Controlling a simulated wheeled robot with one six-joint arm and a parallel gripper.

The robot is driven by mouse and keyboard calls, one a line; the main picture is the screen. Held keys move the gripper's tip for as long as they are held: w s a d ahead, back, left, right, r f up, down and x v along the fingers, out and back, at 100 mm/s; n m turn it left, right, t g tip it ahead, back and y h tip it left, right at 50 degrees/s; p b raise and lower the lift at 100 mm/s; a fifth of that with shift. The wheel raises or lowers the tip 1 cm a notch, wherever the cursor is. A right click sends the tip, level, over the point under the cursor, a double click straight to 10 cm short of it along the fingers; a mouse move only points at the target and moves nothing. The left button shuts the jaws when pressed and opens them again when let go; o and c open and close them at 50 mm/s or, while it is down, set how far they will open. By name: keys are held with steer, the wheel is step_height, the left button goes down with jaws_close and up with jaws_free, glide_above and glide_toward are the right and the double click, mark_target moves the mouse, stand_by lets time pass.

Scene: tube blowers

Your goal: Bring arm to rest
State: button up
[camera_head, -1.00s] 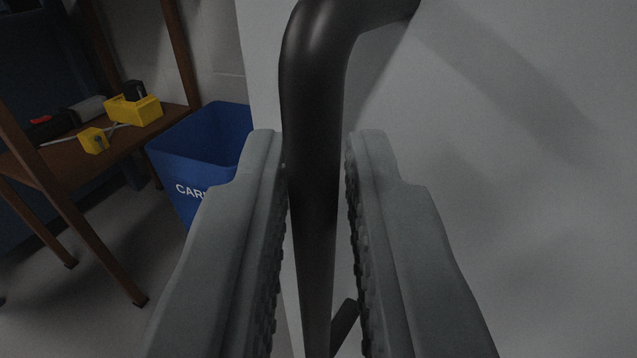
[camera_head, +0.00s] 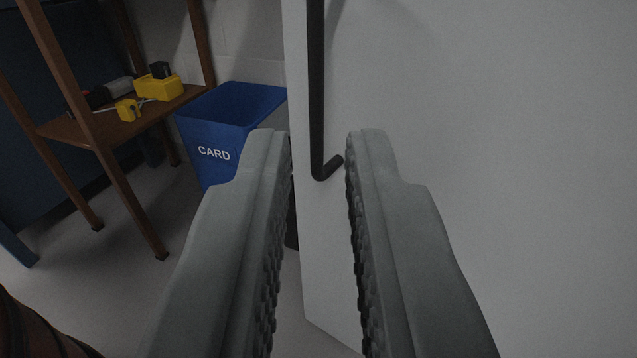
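My gripper (camera_head: 318,150) is open, with its two grey fingers apart and nothing between them. A dark bar handle (camera_head: 317,90) on a pale grey door or panel (camera_head: 480,150) lies beyond the fingertips. The handle's lower end bends right toward the panel and shows in the gap between the fingers. The gripper is apart from the handle. The handle's top is out of view.
A blue bin (camera_head: 205,125) marked CARD stands left of the panel. A brown wooden shelf unit (camera_head: 60,130) at the left holds a yellow tool (camera_head: 158,87) and other tools. Grey floor (camera_head: 120,285) is clear in front of them.

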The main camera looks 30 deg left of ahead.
steer(key=shift+s+d, duration=0.35)
steer(key=shift+s, duration=0.25)
steer(key=w+a+r+t+h, duration=0.1)
steer(key=w+a+r+h, duration=0.4)
steer(key=w+r, duration=0.55)
steer(key=w+a+r+t+h, duration=0.1)
steer(key=w+a+r+h, duration=0.2)
steer(key=w+a+r, duration=0.7)
steer(key=s+a+r+m+h, duration=0.1)
steer(key=s+a+r+h, duration=0.15)
steer(key=a+r, duration=0.35)
steer(key=s+a+r+m+t+h, duration=0.1)
steer(key=s+a+r+m, duration=0.2)
steer(key=r, duration=0.5)
steer(key=s+a+r+h, duration=0.1)
steer(key=s+a+r, duration=0.3)
steer(key=a+r, duration=0.15)
steer(key=s+a+r+m+y, duration=0.2)
steer(key=s+a+r+y, duration=0.1)
steer(key=s+a, duration=0.9)
steer(key=s+r, duration=0.1)
steer(key=s, duration=0.2)
steer(key=shift+s+g, duration=0.15)
steer(key=shift+g, duration=0.25)
